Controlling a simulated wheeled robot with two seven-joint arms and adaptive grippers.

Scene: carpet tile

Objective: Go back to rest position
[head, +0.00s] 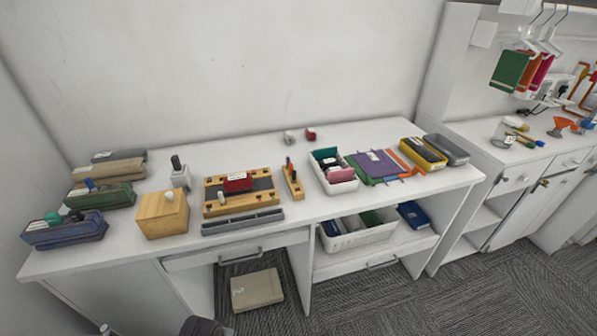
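Neither of my grippers can be made out in the head view. A small dark rounded shape and a small pale tip show at the bottom edge, left of the middle, cut off by the frame. I cannot tell what they are. The task names no object. The white desk (330,212) stands ahead, with its objects resting on it.
A beige box (257,290) lies below. Carpet (390,305) is clear at right.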

